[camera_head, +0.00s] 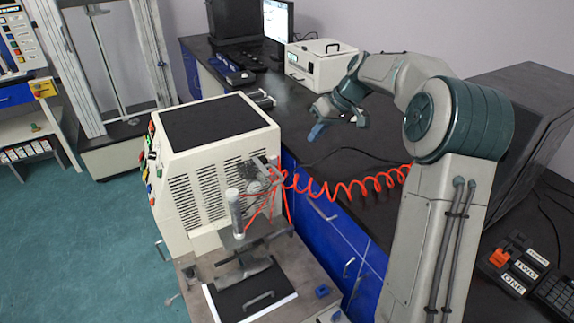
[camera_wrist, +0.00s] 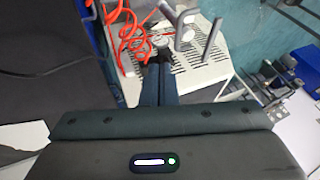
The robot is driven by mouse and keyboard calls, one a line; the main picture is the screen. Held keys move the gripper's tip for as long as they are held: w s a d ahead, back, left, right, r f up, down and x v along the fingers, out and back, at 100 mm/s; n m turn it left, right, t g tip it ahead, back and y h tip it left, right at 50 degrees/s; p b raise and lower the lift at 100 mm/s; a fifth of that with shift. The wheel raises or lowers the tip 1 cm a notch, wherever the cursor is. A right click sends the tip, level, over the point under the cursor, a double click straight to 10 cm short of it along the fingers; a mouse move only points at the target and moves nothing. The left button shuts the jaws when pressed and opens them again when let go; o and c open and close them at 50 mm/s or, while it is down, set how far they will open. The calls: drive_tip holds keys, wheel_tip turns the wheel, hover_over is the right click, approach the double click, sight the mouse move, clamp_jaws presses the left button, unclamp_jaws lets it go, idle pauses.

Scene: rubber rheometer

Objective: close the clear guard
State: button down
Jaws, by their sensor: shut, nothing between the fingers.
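The cream rheometer (camera_head: 205,165) with vented sides and a black top stands left of my arm. A dark panel with a white edge and a grey handle (camera_head: 258,300) is at its front base. I cannot make out the clear guard's sheet for certain. My gripper (camera_head: 317,131) is shut and empty, above the dark bench to the right of the rheometer and apart from it. In the wrist view its closed blue fingers (camera_wrist: 158,85) point toward the gauge (camera_wrist: 160,41), the red coiled hose and a grey bracket (camera_wrist: 181,24) on the vented machine.
A red coiled hose (camera_head: 340,190) hangs between the rheometer and my arm. A white box with a black handle (camera_head: 320,64) and a monitor (camera_head: 278,20) stand at the back of the bench (camera_head: 375,150). A small blue block (camera_head: 322,291) lies right of the dark panel.

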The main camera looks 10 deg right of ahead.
drive_tip(key=a+r+p+x, duration=0.1)
drive_tip(key=a+x, duration=0.1)
drive_tip(key=x, duration=1)
drive_tip(key=shift+s+f, duration=0.3)
drive_tip(key=shift+f, duration=0.1)
drive_tip(key=shift+a, duration=0.25)
